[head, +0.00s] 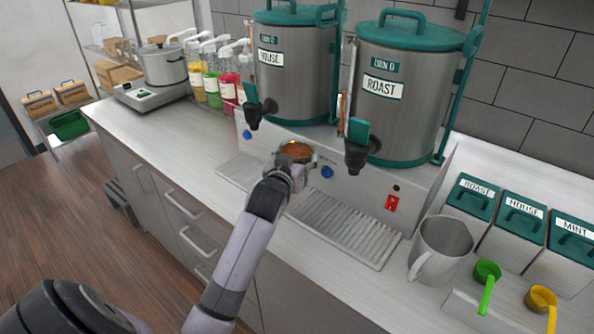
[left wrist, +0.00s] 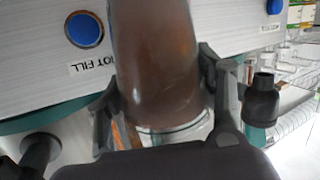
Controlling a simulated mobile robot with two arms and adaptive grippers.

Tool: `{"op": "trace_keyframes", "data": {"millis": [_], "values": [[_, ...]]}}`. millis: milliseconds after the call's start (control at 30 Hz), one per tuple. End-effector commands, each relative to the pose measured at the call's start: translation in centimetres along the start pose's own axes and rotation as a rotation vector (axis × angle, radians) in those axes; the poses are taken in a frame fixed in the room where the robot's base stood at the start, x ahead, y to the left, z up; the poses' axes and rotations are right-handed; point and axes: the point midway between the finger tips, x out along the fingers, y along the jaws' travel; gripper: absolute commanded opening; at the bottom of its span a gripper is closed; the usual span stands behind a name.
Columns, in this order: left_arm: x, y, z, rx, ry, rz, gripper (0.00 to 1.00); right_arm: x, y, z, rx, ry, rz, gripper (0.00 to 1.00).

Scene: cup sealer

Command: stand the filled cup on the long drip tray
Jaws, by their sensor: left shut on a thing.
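The filled cup (head: 296,151) is clear with brown drink in it. My left gripper (head: 290,172) is shut around it, in front of the dispenser panel between the two urns. In the left wrist view the brown-filled cup (left wrist: 158,70) sits between both fingers of the gripper (left wrist: 165,105). In the head view the long drip tray (head: 345,226) lies on the counter right of my gripper, its ribbed top empty. The cup's base is hidden in the head view. My right gripper is not in view.
The HOUSE urn (head: 297,75) and ROAST urn (head: 405,95) stand behind, with black taps overhanging the trays. A steel pitcher (head: 441,248) stands right of the long tray, near green (head: 487,272) and yellow (head: 541,298) scoops. Syrup bottles (head: 212,82) stand left.

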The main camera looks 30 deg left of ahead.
Motion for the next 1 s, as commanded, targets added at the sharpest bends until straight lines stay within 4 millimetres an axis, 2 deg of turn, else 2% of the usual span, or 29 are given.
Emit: {"op": "trace_keyframes", "data": {"millis": [67, 333, 767, 800, 1000], "values": [[0.1, 0.0, 0.3, 0.000, 0.003, 0.000, 0.40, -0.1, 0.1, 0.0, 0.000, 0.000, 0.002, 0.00], [0.8, -0.3, 3.9, 0.000, 0.002, 0.000, 0.40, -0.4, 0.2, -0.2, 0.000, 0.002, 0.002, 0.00], [0.9, -0.3, 4.6, 0.000, 0.004, 0.001, 0.40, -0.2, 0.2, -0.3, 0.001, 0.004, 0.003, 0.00], [0.9, -0.3, 4.7, 0.001, 0.000, 0.000, 0.65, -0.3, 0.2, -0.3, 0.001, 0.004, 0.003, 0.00], [0.9, -0.3, 4.6, 0.001, 0.000, 0.000, 0.78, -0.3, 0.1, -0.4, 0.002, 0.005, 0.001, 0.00]]}}
